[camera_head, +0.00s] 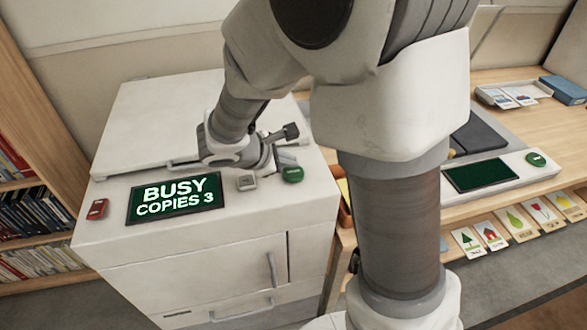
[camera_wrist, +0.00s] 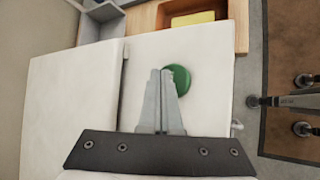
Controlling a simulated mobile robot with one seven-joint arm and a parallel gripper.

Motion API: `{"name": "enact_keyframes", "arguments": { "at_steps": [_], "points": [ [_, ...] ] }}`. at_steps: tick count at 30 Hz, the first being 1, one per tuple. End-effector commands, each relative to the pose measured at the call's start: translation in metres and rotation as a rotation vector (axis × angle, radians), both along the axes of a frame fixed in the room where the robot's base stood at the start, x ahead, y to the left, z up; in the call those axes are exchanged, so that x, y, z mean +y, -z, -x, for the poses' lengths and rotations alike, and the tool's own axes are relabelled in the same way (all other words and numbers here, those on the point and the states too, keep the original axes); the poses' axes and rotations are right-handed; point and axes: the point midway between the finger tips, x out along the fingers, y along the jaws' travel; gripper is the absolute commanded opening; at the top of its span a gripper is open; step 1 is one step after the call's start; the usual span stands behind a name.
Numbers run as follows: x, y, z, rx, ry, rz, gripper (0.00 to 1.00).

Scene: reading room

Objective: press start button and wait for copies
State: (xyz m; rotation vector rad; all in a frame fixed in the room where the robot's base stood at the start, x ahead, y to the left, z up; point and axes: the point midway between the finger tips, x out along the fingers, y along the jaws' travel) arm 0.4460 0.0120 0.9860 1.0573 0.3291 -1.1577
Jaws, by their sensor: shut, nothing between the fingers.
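The copier (camera_head: 200,250) is a white box whose dark display (camera_head: 176,198) reads "BUSY COPIES 3" in pale green. A green round button (camera_head: 292,174) is on its top at the right, and a red button (camera_head: 97,209) is at the left. A small grey square button (camera_head: 246,182) lies between the display and the green button. My gripper (camera_head: 286,155) is shut and empty just above the copier top, close to the green button. In the wrist view the shut fingertips (camera_wrist: 166,72) overlap the left edge of the green button (camera_wrist: 178,80); contact cannot be told.
A bookshelf (camera_head: 40,190) stands left of the copier. On the right, a wooden desk (camera_head: 500,80) holds another device with a dark screen (camera_head: 481,175) and a green button (camera_head: 536,159). Picture cards (camera_head: 491,236) line its front. A paper tray (camera_head: 513,93) sits behind.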

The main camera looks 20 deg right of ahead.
Motion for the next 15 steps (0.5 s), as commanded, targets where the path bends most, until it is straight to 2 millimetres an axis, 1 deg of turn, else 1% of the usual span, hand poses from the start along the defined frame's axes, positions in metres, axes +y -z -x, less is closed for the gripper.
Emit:
{"name": "enact_keyframes", "arguments": {
  "at_steps": [5, 8, 15],
  "points": [
    [0.000, 0.000, 0.000, 0.000, 0.000, 0.000, 0.00],
    [0.000, -0.003, 0.000, -0.001, 0.000, 0.000, 0.00],
    [0.000, -0.026, 0.000, -0.003, 0.000, 0.000, 0.00]
  ]
}}
